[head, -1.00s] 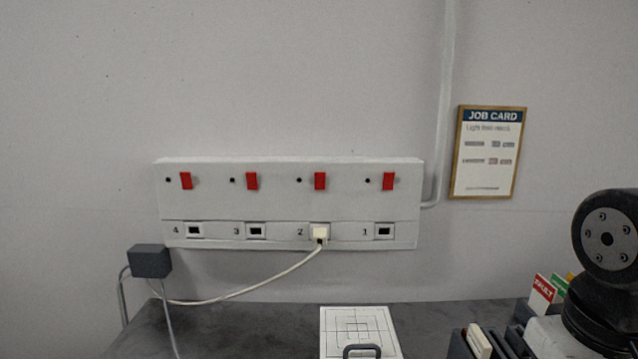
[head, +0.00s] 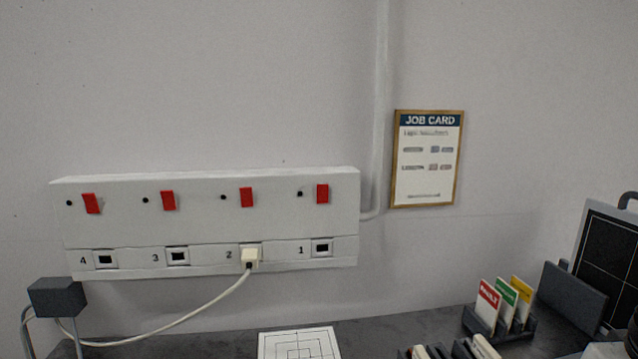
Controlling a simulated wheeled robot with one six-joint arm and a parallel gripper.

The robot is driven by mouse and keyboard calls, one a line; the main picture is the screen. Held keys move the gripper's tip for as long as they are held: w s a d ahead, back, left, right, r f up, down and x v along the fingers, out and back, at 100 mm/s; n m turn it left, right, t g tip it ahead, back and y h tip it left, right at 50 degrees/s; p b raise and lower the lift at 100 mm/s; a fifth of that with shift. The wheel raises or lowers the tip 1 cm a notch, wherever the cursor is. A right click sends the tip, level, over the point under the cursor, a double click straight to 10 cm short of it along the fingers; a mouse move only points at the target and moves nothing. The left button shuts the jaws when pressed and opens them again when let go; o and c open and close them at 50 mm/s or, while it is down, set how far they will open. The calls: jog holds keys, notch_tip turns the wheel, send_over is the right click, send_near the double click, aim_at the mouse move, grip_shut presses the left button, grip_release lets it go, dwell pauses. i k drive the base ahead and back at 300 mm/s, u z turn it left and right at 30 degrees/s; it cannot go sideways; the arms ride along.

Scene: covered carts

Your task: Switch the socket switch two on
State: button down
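A white socket panel (head: 205,222) is fixed on the wall at the left of the head view. It has a row of red rocker switches along its top, each with a small dark dot to its left. Socket switch two (head: 246,197) is above the socket labelled 2. A cream plug (head: 250,258) sits in socket 2, with a pale cable (head: 190,315) running left. Sockets 1, 3 and 4 are empty. I cannot tell the switch positions apart for sure. My gripper is not in view.
A grey box (head: 57,297) with cables is at the lower left. A white marked plate (head: 299,344) lies on the dark worktop (head: 385,325). Coloured cards (head: 506,300) stand in a holder at right, beside a dark grid panel (head: 612,262). A job card (head: 427,158) hangs on the wall.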

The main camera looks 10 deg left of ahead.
aim_at(246, 193)
jog(key=z, duration=0.15)
jog(key=k, duration=0.95)
jog(key=u, duration=0.6)
jog(key=i, duration=1)
